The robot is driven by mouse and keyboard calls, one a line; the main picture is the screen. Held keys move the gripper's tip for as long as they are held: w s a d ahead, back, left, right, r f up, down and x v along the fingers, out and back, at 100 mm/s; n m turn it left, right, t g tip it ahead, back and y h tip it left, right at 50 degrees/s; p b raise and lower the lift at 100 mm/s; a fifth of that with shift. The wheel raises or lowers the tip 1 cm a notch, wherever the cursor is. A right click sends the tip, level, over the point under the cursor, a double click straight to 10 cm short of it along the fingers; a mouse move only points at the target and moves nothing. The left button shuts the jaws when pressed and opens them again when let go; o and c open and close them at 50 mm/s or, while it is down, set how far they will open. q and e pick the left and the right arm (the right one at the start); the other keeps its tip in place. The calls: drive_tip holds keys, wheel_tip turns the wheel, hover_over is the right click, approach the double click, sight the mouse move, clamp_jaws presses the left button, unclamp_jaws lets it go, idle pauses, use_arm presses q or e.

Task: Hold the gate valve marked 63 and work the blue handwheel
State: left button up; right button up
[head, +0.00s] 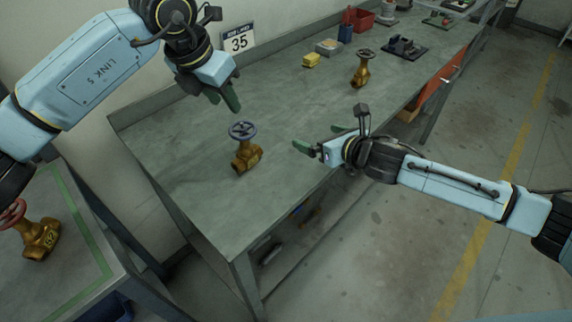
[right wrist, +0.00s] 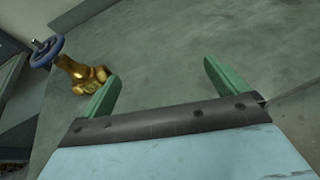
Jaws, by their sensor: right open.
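A brass gate valve (head: 246,157) with a blue handwheel (head: 242,130) stands upright on the grey workbench (head: 190,170). I cannot read a number on it. In the right wrist view the valve body (right wrist: 82,74) and its blue wheel (right wrist: 46,52) show at upper left, beyond the left finger. My left gripper (head: 224,98) hangs above and behind the valve, apart from it; its finger gap is unclear. My right gripper (head: 318,137) is to the right of the valve, fingers apart and empty, pointing left; its open fingers also show in the right wrist view (right wrist: 160,72).
Another brass valve (head: 361,72) with a dark wheel stands farther back, near a yellow block (head: 311,60). A 35 sign (head: 239,39) leans at the wall. A red-wheeled valve (head: 38,238) stands on a separate table at lower left. Bench around the near valve is clear.

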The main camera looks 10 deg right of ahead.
sight(252, 157)
drive_tip(key=s+a+n, duration=0.1)
drive_tip(key=a, duration=0.1)
drive_tip(key=s+a+r+n+y, duration=0.1)
drive_tip(key=s+a, duration=0.1)
drive_tip(key=s+a+n+y, duration=0.1)
drive_tip(key=a, duration=0.1)
drive_tip(key=shift+s+a+r+g, duration=0.25)
drive_tip(key=shift+a+r+g, duration=0.1)
drive_tip(key=shift+a+g, duration=0.05)
drive_tip(key=shift+n+g+y, duration=0.4)
drive_tip(key=shift+n+y, duration=0.1)
drive_tip(key=s+a, duration=0.2)
drive_tip(key=s, duration=0.1)
drive_tip(key=shift+a+f, duration=0.3)
drive_tip(key=shift+a, duration=0.05)
drive_tip(key=shift+s+a+f, duration=0.15)
drive_tip(key=shift+a, duration=0.1)
drive_tip(key=shift+a+f, duration=0.15)
drive_tip(key=shift+a, duration=0.1)
drive_tip(key=x, duration=1.2)
drive_tip(key=shift+w+a+f, duration=0.2)
drive_tip(key=shift+w+a, duration=0.05)
